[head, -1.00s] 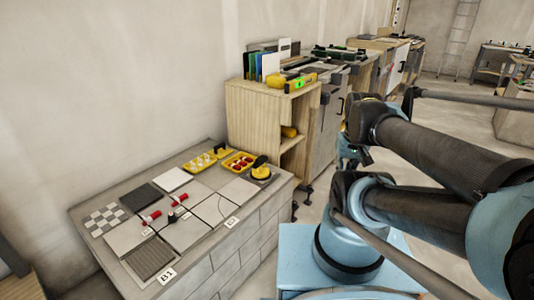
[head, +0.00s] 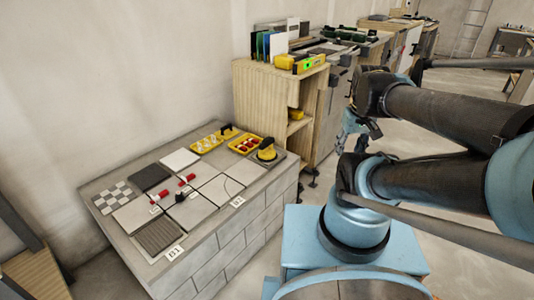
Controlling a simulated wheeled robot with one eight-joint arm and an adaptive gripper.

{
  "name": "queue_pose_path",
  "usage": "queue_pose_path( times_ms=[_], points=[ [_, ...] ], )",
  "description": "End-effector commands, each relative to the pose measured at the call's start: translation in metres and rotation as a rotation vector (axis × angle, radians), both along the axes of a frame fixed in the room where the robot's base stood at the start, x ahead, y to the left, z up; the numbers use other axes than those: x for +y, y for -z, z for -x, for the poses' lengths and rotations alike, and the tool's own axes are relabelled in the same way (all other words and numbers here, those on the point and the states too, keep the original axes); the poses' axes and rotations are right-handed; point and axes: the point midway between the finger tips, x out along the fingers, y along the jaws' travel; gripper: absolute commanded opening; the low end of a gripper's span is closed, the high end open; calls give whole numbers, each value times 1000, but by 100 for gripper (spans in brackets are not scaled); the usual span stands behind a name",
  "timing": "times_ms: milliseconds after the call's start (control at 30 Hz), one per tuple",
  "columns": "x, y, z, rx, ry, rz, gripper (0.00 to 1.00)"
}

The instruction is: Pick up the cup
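No drinking cup shows. A black and yellow handled piece that looks like a suction cup (head: 267,151) stands on the back right corner of the tiled block (head: 222,246), right of the yellow trays. My gripper (head: 343,147) hangs in the air below the end of my folded arm, to the right of the block and apart from everything on it. It is small and seen from the side, so its finger opening cannot be made out.
Yellow trays with white pieces (head: 206,144) and red pieces (head: 245,146) stand beside the suction cup. Red-handled tools (head: 158,196) lie on the tiles. A wooden shelf (head: 262,106) stands just behind the block.

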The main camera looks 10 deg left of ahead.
Motion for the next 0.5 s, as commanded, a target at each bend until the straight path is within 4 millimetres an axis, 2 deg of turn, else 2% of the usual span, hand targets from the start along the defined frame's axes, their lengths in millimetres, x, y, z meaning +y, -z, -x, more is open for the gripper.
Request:
queue_pose_path(
  times_ms=[200, 500],
  points=[
    [14, -29, -39, 18, -259, 37, 42],
    [41, -54, -98, 41, -627, 86, 42]
  ],
)
